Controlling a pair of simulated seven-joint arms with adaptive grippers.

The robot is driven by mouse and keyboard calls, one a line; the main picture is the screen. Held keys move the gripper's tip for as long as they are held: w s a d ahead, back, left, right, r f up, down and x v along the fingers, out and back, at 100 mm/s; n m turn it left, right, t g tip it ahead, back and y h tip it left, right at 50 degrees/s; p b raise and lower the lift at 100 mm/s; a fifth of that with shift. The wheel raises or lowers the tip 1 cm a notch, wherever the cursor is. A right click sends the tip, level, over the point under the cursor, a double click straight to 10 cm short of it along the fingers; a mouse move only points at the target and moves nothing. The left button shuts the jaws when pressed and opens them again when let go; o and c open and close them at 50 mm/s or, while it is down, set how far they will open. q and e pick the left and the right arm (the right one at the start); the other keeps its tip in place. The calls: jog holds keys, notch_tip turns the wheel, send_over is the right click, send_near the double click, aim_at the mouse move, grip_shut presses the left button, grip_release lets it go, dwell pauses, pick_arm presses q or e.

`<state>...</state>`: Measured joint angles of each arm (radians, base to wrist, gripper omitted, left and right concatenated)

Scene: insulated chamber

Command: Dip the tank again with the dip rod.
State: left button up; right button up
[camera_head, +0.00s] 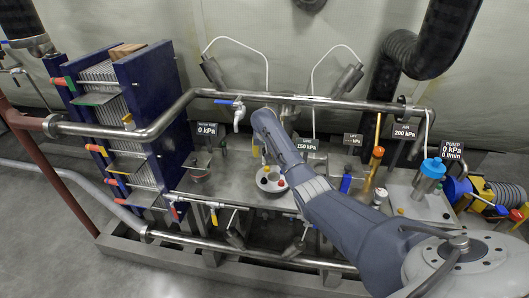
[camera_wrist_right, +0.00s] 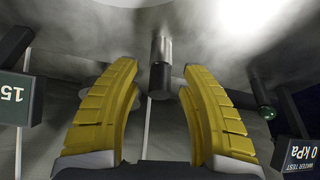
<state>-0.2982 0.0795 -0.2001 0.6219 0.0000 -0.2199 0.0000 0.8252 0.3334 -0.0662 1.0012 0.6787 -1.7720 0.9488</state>
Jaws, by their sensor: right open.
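My right gripper (camera_wrist_right: 155,92) is open, with its two yellow fingers apart. In the head view its arm reaches in from the lower right, and the wrist mostly hides the gripper (camera_head: 263,158). In the wrist view, a steel cylinder with a dark end (camera_wrist_right: 160,75) lies in line with the gap between the fingers, and no finger is seen closed on it. I cannot tell whether it is the dip rod. The steel-topped tank unit (camera_head: 225,183) is below the wrist in the head view, partly hidden by my arm. My left gripper is not in view.
A horizontal steel pipe (camera_head: 310,101) with a blue-handled tap (camera_head: 238,114) runs behind my wrist. A blue plate stack (camera_head: 160,110) stands at left. A white round unit with coloured knobs (camera_head: 270,181) is below my wrist. An orange-topped upright (camera_head: 375,158) and blue-capped unit (camera_head: 431,172) are at right.

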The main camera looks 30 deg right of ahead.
jog(key=v, duration=1.2)
jog(key=shift+w, duration=0.1)
dwell(0.4)
